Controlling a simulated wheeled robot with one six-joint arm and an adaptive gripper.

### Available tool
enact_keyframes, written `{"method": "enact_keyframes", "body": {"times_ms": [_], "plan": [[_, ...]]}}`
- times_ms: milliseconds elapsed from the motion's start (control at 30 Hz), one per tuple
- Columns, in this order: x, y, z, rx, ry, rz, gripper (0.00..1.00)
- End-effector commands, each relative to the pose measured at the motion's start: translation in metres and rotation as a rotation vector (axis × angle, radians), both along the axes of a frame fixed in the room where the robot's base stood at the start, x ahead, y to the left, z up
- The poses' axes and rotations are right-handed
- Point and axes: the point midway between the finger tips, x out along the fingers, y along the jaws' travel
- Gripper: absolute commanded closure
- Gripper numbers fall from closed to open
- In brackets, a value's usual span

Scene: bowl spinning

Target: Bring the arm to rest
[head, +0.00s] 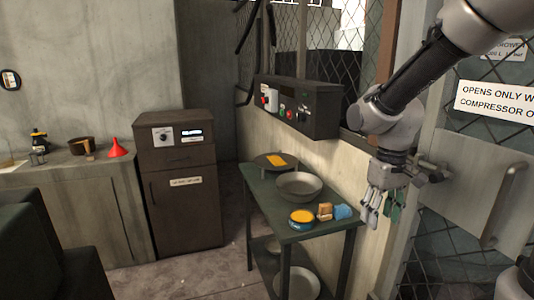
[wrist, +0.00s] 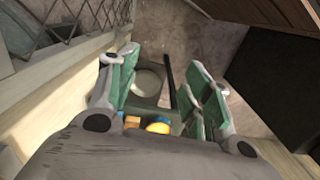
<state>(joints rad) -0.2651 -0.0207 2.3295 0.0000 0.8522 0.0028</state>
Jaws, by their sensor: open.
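My gripper (head: 380,205) hangs in the air at the right of the head view, in front of the fenced wall and to the right of the green table (head: 258,203). Its fingers point down. In the wrist view my gripper (wrist: 165,95) has its green-padded fingers spread wide, and nothing is held between them. Past the fingers, the table with a pale bowl (wrist: 148,82) shows some way off. The arm is bent, coming down from the upper right.
A control box (head: 310,108) is on the wall behind. A brown cabinet (head: 183,190) stands left. A door handle (head: 503,205) is right of my gripper.

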Motion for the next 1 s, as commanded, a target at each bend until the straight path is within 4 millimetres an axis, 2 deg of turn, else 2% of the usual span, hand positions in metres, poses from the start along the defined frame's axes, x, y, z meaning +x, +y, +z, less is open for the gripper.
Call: {"method": "enact_keyframes", "body": {"times_ms": [167,300,433,533,700,1000], "plan": [[-0.044,-0.029,0.034,0.013,-0.054,-0.058,0.5],[-0.09,-0.055,0.062,0.03,-0.14,-0.127,0.5],[-0.12,-0.072,0.08,0.043,-0.245,-0.188,0.5],[-0.132,-0.08,0.092,0.051,-0.322,-0.221,0.5],[-0.139,-0.088,0.106,0.056,-0.392,-0.255,0.5],[-0.139,-0.088,0.106,0.055,-0.393,-0.257,0.5]]}}
